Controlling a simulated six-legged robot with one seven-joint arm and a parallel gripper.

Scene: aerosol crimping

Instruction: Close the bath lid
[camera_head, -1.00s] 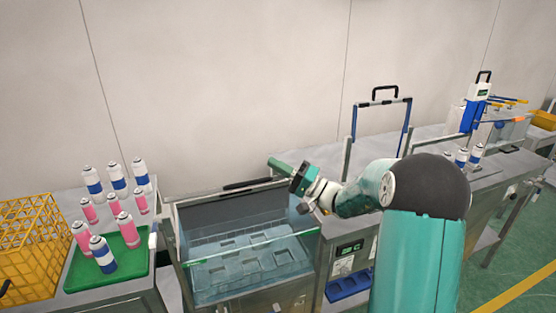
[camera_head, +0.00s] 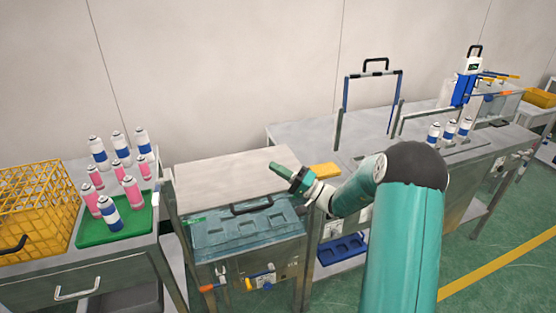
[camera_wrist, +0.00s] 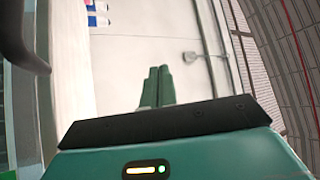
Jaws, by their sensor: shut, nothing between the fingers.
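The bath (camera_head: 192,262) stands left of centre in the head view as a metal tank with valves on its front. Its clear bluish lid (camera_head: 235,230) lies over the opening, and the tank's contents show dimly through it. I cannot tell whether its edge is fully seated. The lid's black handle (camera_head: 252,206) shows near its back edge. My gripper (camera_head: 272,166) is above and behind the handle, apart from it, pointing left. In the wrist view its two green fingers (camera_wrist: 160,86) are together with nothing between them. The lid is not clear there.
A yellow basket (camera_head: 40,205) and a green tray (camera_head: 140,228) of several spray cans stand left. A grey bench (camera_head: 300,135) with a blue-framed station (camera_head: 400,100) and more cans is right. A blue tray (camera_head: 342,250) sits low beside the bath.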

